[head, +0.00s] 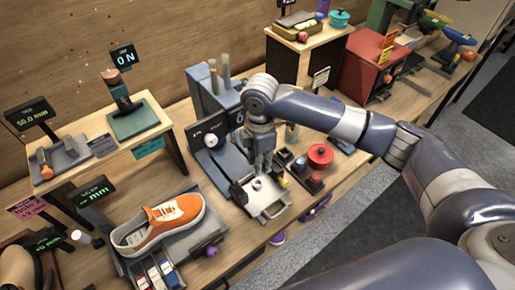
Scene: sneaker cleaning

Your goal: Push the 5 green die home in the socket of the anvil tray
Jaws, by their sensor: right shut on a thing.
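The metal anvil tray (276,209) sticks out at the front of a blue-grey press, with a handle on its front edge. A small round pale fitting (257,184) shows on the tray. My right gripper (263,168) points down just above the back of the tray. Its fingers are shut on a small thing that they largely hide. I cannot make out its colour or number, nor whether it touches the socket. No green die can be told clearly. My left gripper is not in view.
The press (203,93) stands behind the tray. An orange sneaker (160,224) rests on a grey stand at the left. The bench edge is just in front of the tray.

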